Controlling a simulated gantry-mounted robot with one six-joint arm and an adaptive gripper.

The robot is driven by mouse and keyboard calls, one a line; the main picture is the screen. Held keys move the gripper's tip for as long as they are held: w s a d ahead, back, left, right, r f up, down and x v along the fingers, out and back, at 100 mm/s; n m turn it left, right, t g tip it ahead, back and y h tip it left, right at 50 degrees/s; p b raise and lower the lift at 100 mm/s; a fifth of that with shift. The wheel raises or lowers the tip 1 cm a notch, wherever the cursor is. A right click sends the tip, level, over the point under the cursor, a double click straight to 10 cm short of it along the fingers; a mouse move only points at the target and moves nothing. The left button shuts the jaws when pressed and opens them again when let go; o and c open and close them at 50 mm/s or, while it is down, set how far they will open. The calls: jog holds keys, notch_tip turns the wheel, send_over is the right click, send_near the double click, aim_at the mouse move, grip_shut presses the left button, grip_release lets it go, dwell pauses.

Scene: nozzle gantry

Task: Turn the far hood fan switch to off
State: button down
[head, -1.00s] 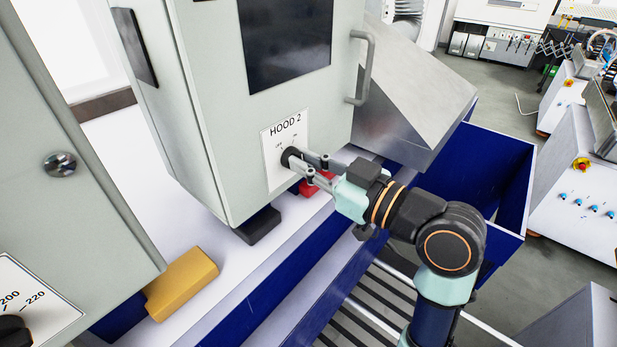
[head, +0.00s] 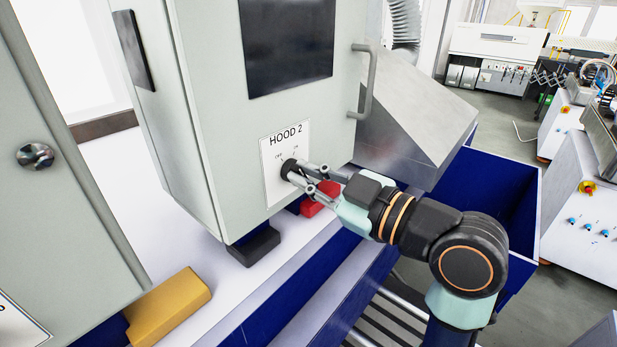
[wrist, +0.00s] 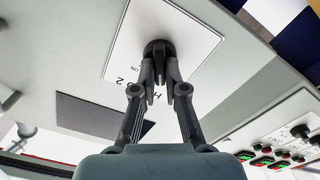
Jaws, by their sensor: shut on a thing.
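The hood fan switch is a black rotary knob (head: 289,168) on a white plate (head: 272,183) labelled HOOD 2, with OFF and ON marks, on the front of a grey cabinet (head: 200,80). My gripper (head: 296,172) reaches in from the right and is shut on the knob. In the wrist view, both fingertips (wrist: 160,85) close around the knob (wrist: 157,48) near the plate's middle. The fingers hide part of the HOOD 2 lettering. The knob's pointer is too small to read.
A red block (head: 318,198) lies below the gripper, and a yellow block (head: 168,308) lies at front left. A cabinet handle (head: 364,85) sticks out above the arm. A sloped metal hood (head: 425,120) and a blue bin (head: 500,205) stand to the right.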

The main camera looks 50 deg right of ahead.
jog(key=c, duration=1.2)
grip_release()
jog(key=s, duration=1.2)
jog(key=shift+d, duration=0.3)
